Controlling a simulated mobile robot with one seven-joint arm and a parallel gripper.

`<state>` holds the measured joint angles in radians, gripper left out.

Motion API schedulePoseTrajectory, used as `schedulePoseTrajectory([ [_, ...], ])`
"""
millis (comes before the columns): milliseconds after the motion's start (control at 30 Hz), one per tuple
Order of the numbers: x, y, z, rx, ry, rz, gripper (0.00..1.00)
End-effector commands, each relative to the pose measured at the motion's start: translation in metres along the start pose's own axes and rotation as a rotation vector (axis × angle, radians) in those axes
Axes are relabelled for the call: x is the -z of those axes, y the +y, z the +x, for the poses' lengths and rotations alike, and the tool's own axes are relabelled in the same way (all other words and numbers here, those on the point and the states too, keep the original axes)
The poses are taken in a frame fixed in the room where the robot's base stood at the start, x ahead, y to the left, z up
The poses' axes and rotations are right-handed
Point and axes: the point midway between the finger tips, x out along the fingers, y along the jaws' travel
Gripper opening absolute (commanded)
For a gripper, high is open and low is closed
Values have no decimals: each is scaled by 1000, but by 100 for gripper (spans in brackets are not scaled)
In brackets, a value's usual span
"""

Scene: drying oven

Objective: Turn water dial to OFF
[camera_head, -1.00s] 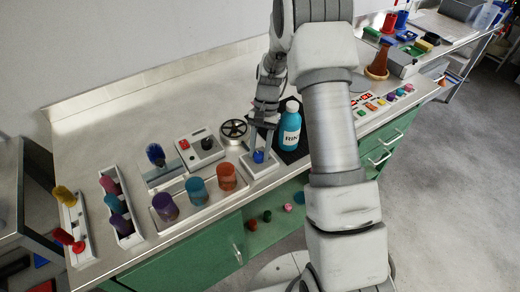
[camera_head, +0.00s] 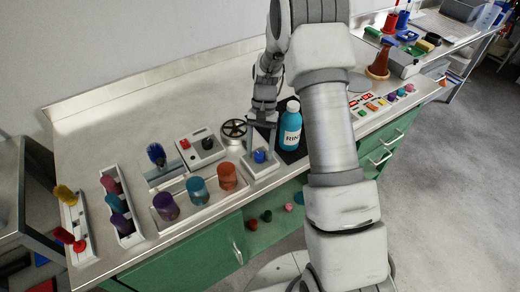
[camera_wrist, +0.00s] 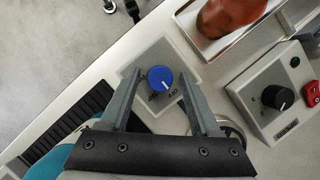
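The water dial (camera_wrist: 160,80) is a round blue knob with a white pointer line, on a light grey box (camera_wrist: 188,58) with printed markings around it, too small to read surely. In the head view the blue dial (camera_head: 259,156) sits on its box near the bench's front edge. My gripper (camera_wrist: 161,80) is open, with one finger on each side of the dial. In the wrist view there are visible gaps between fingers and knob. My gripper also shows from above the dial in the head view (camera_head: 259,146). Whether a finger touches the box is unclear.
A blue bottle (camera_head: 290,127) stands on a dark mat right of the dial. A grey box with a black knob and red switch (camera_head: 203,147) is to the left, with a handwheel (camera_head: 234,128) behind.

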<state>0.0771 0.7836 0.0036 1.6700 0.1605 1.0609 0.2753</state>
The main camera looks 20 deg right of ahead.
Motion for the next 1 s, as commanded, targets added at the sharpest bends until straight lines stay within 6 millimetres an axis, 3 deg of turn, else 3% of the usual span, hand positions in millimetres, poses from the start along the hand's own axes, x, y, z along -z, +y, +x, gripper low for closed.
schedulePoseTrajectory([
  [333,0,0,-2,1,1,2,70],
  [467,0,0,-14,2,3,1,70],
  [1000,1,0,-139,2,4,2,70],
])
